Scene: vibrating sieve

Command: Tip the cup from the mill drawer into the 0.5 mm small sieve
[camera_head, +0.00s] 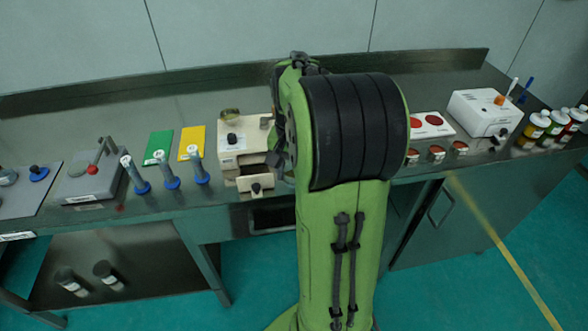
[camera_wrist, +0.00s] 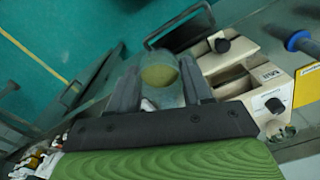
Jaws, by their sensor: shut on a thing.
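In the wrist view my gripper (camera_wrist: 157,70) is shut on a small, clear-looking cup with a round yellow-green fill (camera_wrist: 158,77). The cup is held between the two dark fingers, over the floor side of the bench edge in that picture. The cream mill (camera_wrist: 274,98) stands to the right, with its drawer (camera_wrist: 226,56) pulled out and a black knob on the front. In the head view the mill (camera_head: 228,150) and drawer (camera_head: 254,184) show left of my arm, which hides my gripper and the cup. I cannot make out which item is the 0.5 mm small sieve.
Blue-based upright tools (camera_head: 168,170) and a grey lever device (camera_head: 92,182) stand left of the mill, before green (camera_head: 158,147) and yellow (camera_head: 192,142) sheets. Right of my arm are a red-spotted white plate (camera_head: 430,125), small red-topped dishes (camera_head: 437,153), a white device (camera_head: 484,112) and bottles (camera_head: 535,129).

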